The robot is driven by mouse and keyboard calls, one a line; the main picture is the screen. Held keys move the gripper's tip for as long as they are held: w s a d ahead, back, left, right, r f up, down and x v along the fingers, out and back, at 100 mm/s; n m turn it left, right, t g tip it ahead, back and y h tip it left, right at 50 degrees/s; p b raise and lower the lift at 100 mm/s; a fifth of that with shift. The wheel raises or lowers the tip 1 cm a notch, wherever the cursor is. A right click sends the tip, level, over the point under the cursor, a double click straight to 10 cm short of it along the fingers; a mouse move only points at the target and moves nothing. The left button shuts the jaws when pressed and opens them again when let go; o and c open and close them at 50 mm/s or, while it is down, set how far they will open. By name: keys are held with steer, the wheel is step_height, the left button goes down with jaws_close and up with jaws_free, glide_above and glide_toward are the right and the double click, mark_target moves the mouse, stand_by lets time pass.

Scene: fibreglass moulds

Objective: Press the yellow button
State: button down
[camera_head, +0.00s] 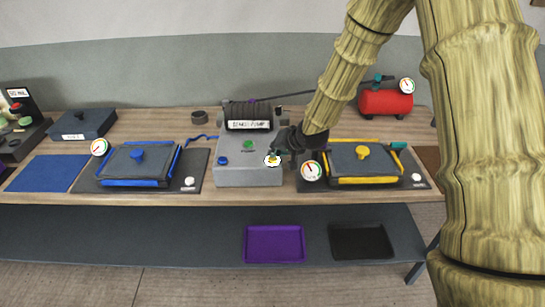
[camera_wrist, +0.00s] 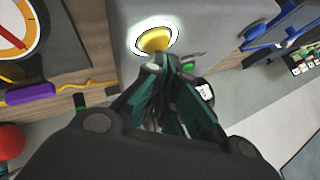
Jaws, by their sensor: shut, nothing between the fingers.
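The yellow button (camera_head: 272,160) has a pale ring around it and sits on the right part of the grey pump box (camera_head: 248,179). In the wrist view the yellow button (camera_wrist: 153,39) is just beyond my fingertips. My gripper (camera_head: 284,156) comes in from the right side, with its tips close beside the button. In the wrist view my gripper (camera_wrist: 172,66) is shut and empty. I cannot tell whether a fingertip touches the button. Part of the box's right side is hidden behind my gripper.
A blue button (camera_head: 222,160) and a green button (camera_head: 248,145) are on the same box. A blue-edged mould (camera_head: 139,165) stands left, a yellow-edged mould (camera_head: 362,162) with a gauge (camera_head: 311,171) right. A red tank (camera_head: 385,102) is behind. Purple (camera_head: 274,244) and black trays (camera_head: 360,241) lie below.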

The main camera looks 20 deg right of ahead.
steer(key=shift+r+p, duration=2.1)
steer(key=shift+r, duration=0.95)
